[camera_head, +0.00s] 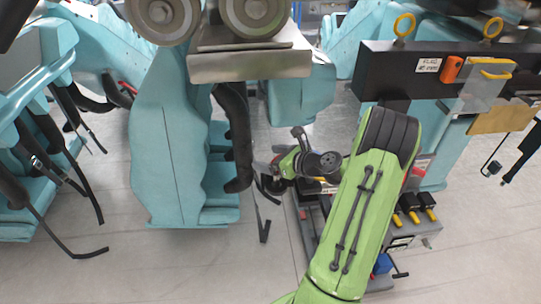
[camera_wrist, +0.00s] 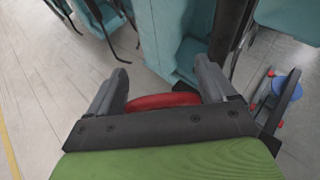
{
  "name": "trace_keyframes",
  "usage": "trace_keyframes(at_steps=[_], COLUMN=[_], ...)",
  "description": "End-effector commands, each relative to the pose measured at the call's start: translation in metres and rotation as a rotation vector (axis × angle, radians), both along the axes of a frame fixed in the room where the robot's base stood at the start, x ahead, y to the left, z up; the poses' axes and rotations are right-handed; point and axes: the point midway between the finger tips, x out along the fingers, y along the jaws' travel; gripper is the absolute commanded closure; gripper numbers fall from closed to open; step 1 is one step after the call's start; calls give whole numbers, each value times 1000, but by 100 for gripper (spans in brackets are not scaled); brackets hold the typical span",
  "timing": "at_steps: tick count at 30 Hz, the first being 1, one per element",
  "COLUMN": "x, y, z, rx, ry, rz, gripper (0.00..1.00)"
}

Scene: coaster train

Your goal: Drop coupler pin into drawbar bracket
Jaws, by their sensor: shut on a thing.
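My gripper (camera_head: 270,172) is at the middle of the head view, below the grey metal plate (camera_head: 250,65) and right of a black hanging tube (camera_head: 238,140). In the wrist view my gripper (camera_wrist: 163,80) has its two grey fingers on either side of a red rounded thing (camera_wrist: 163,101), and is shut on it. The red thing may be the coupler pin's upper part; its lower part is hidden. I cannot pick out the drawbar bracket for sure in either view.
Teal seats (camera_head: 170,140) with hanging black straps stand left and centre. A dark beam (camera_head: 450,72) with yellow rings and an orange piece is at upper right. A grey cart (camera_head: 415,238) with yellow-and-black items stands behind my arm. The floor (camera_head: 230,265) is clear in front.

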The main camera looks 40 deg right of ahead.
Motion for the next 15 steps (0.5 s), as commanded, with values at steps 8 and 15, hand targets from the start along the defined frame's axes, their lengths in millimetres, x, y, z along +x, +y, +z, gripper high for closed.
trace_keyframes(at_steps=[8,15], x=[0,0], y=[0,0], z=[-21,-37], rx=[0,1], ry=[-2,-2], rz=[1,1], gripper=[62,62])
